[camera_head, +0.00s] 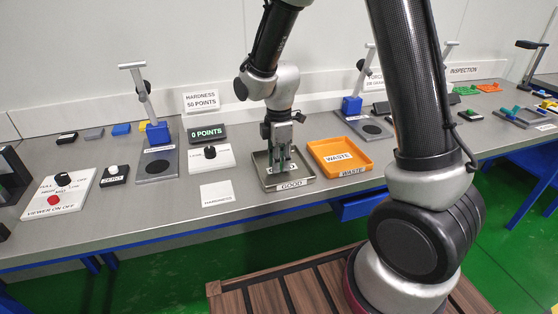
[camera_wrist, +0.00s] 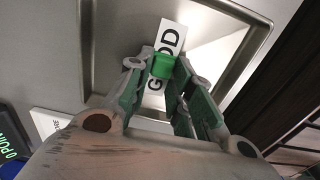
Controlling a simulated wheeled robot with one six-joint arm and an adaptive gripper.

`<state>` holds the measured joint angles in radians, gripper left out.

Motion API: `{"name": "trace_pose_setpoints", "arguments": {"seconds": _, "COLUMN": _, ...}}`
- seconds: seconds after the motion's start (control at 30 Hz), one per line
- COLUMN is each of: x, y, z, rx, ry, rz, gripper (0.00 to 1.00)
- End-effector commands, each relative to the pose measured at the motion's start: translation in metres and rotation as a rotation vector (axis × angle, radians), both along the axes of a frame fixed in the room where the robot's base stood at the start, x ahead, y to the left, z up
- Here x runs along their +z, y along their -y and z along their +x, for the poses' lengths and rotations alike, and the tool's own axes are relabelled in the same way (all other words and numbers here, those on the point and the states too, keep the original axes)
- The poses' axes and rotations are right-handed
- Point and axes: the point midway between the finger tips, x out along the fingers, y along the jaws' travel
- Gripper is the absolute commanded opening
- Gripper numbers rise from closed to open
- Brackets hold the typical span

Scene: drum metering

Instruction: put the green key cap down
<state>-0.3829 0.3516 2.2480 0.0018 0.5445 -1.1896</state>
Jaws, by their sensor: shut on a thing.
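The green key cap (camera_wrist: 163,66) is between my gripper's fingertips (camera_wrist: 161,68) in the wrist view, over the GOOD label inside a grey metal tray. My gripper (camera_head: 282,161) is shut on it and points down into the grey GOOD tray (camera_head: 291,185) in the head view. The tray's rim also shows in the wrist view (camera_wrist: 88,50). In the head view the cap is hard to make out between the fingers. I cannot tell whether it touches the tray floor.
An orange WASTE tray (camera_head: 357,164) stands right of the grey tray. The bench front is mostly clear.

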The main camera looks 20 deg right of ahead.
Motion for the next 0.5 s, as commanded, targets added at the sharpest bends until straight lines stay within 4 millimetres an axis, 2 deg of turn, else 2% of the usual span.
{"name": "trace_pose_setpoints", "arguments": {"seconds": 0.23, "x": -0.0023, "y": 0.0000, "z": 0.0001, "rx": 0.000, "ry": 0.000, "rz": 0.000, "gripper": 0.11}}
{"name": "trace_pose_setpoints", "arguments": {"seconds": 0.27, "x": -0.0021, "y": -0.0001, "z": 0.0003, "rx": 0.000, "ry": 0.001, "rz": 0.000, "gripper": 0.26}}
{"name": "trace_pose_setpoints", "arguments": {"seconds": 0.37, "x": -0.0019, "y": -0.0001, "z": 0.0004, "rx": 0.000, "ry": 0.001, "rz": 0.000, "gripper": 0.44}}
{"name": "trace_pose_setpoints", "arguments": {"seconds": 0.5, "x": -0.0018, "y": -0.0001, "z": 0.0003, "rx": 0.000, "ry": 0.001, "rz": 0.000, "gripper": 0.44}}
